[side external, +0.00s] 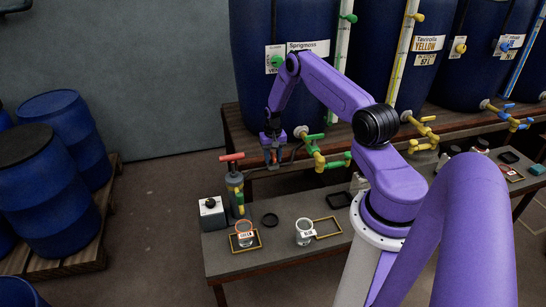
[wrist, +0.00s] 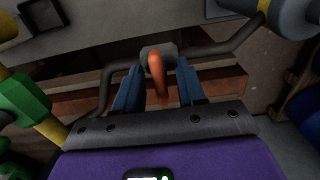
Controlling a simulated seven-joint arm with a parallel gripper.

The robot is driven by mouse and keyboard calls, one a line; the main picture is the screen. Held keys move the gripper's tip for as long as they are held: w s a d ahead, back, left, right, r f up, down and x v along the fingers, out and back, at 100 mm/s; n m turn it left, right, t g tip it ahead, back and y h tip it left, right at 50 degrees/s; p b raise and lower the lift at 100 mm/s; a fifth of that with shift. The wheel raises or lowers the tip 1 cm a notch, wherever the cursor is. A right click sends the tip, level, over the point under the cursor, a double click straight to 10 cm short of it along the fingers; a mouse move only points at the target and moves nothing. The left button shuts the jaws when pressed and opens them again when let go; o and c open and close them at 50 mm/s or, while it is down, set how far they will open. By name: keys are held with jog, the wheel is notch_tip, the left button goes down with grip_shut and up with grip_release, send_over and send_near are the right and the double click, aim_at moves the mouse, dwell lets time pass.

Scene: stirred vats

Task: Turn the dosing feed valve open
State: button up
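An orange lever (wrist: 158,80) sits on a grey valve body (wrist: 158,52) on a dark pipe, in the wrist view. I take it for the dosing feed valve. My gripper (wrist: 157,88) has its two blue fingers on either side of the lever, with small gaps showing between them and the lever. In the side external view my gripper (side external: 272,162) points down just above and behind the pump, left of the green taps. A bit of orange shows between its fingers there, and the valve itself is mostly hidden.
Green-handled brass taps (side external: 322,152) stand close to the right of my gripper. A grey pump with a red handle (side external: 234,183) and a grey box (side external: 211,214) stand at the bench's left. Glass cups (side external: 305,233) sit in front. Blue vats (side external: 285,90) rise behind.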

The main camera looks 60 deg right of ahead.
grip_shut()
jog(key=shift+n, duration=0.4)
jog(key=n, duration=1.3)
jog(key=shift+n, duration=2)
